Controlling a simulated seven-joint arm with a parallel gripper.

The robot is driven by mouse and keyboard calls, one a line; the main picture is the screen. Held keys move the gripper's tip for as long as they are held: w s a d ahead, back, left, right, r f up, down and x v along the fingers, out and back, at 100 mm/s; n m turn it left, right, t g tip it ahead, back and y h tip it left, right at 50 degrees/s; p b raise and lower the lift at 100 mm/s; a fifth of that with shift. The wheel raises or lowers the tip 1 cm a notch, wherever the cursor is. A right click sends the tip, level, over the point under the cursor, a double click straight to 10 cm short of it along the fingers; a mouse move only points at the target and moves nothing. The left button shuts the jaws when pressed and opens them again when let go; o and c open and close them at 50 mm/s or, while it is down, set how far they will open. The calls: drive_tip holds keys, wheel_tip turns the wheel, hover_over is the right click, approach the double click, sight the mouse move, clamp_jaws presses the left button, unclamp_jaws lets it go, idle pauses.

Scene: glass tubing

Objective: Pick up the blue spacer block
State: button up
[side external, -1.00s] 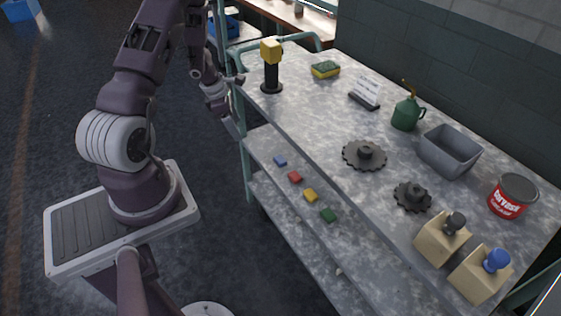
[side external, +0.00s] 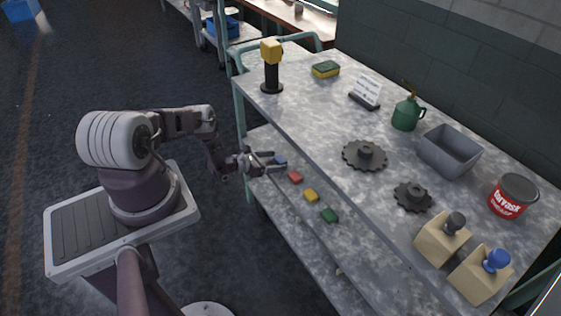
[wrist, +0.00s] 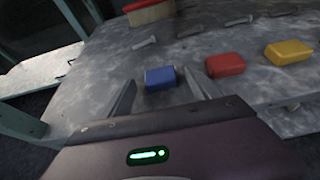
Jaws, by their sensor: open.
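The blue spacer block (wrist: 160,78) lies on the cart's middle shelf (wrist: 100,75). In the wrist view it sits ahead of and between the two fingers of my gripper (wrist: 160,98), which is open and empty. In the side view my gripper (side external: 279,161) reaches in level with the shelf, and the blue block (side external: 281,160) shows at its fingertips. I cannot tell whether a finger touches the block.
A red block (wrist: 225,65) and a yellow block (wrist: 289,52) lie to the right of the blue one, with a green block (side external: 328,215) farther along. The cart's top (side external: 320,110) overhangs the shelf. Bolts (wrist: 145,43) and a red-and-tan object (wrist: 150,12) lie behind the blocks.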

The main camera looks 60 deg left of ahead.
drive_tip(key=shift+w, duration=0.2)
drive_tip(key=c, duration=1.4)
drive_tip(key=shift+c, duration=0.2)
